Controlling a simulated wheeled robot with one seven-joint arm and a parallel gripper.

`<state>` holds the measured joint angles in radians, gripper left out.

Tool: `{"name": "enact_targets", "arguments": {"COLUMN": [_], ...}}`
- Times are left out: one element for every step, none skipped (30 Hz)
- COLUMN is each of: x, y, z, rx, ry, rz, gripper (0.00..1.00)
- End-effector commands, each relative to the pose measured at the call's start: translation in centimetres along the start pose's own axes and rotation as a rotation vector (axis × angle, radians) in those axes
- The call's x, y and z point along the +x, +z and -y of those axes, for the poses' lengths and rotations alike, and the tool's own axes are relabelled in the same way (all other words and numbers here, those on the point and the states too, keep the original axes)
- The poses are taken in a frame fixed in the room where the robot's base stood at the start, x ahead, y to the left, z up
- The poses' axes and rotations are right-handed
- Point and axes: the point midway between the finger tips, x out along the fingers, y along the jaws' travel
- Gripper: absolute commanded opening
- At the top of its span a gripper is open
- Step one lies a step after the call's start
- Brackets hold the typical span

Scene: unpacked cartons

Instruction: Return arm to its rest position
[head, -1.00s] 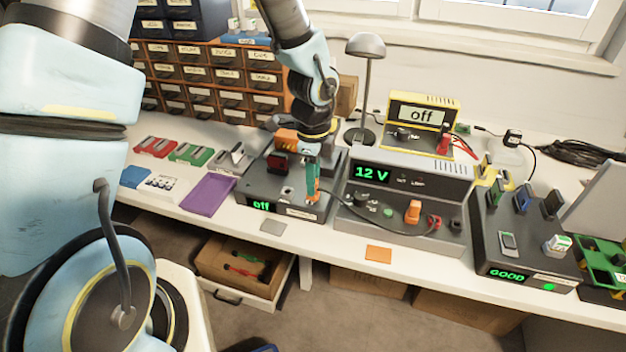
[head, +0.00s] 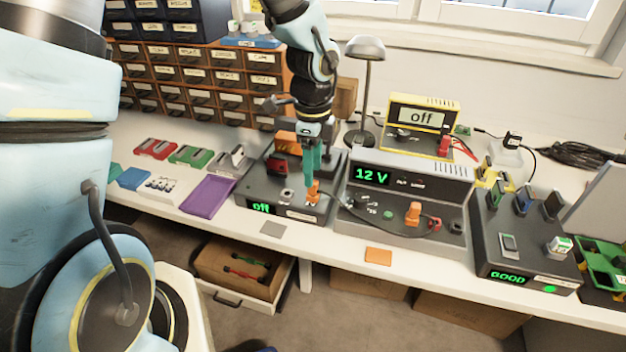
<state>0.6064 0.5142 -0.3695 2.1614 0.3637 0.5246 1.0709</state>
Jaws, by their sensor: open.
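My gripper (head: 312,168) points down over the right part of a dark grey device (head: 262,195) whose green display reads "off". Its teal fingers are open, just above an orange piece (head: 313,191) standing on that device. The fingertips look very close to this piece; I cannot tell whether they touch it. My arm comes down from the top of the head view and hides part of the device's back.
Right of my gripper stands a power supply (head: 425,178) showing "12 V", with a yellow meter (head: 452,116) and a lamp (head: 367,48) behind. A drawer cabinet (head: 200,75) is at the back left. A tester (head: 515,268) reads "GOOD". An open drawer (head: 225,300) juts out below.

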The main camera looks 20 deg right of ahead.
Motion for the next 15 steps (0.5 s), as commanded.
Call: {"name": "enact_targets", "arguments": {"x": [-1.2,-1.8,-2.5,-3.1,-3.6,-4.2,-4.6,-4.9,-5.3,-5.6,-5.8,-6.0,-6.1,-6.2,-6.2], "y": [0.1,0.1,0.1,0.1,0.1,0.0,0.0,0.1,0.0,0.0,0.0,0.0,0.0,0.0,0.0], "z": [0.1,0.1,0.1,0.1,0.1,0.1,0.1,0.1,0.1,0.1,0.0,0.0,0.0,0.0,0.0], "rx": [-0.001,-0.003,-0.002,-0.001,-0.002,-0.002,-0.002,-0.001,-0.001,-0.001,-0.001,0.0,0.0,0.0,0.0], "ry": [-0.005,-0.006,-0.005,-0.006,-0.005,-0.005,-0.005,-0.004,-0.003,-0.002,-0.001,-0.001,-0.001,-0.001,0.0], "rz": [0.0,0.0,0.0,0.0,0.0,0.0,0.0,0.001,0.0,0.0,0.0,0.0,0.0,0.0,0.0], "gripper": [0.58,0.58,0.58,0.58,0.58,0.58,0.58,0.58,0.58,0.58,0.58,0.58,0.58,0.58,0.58]}}
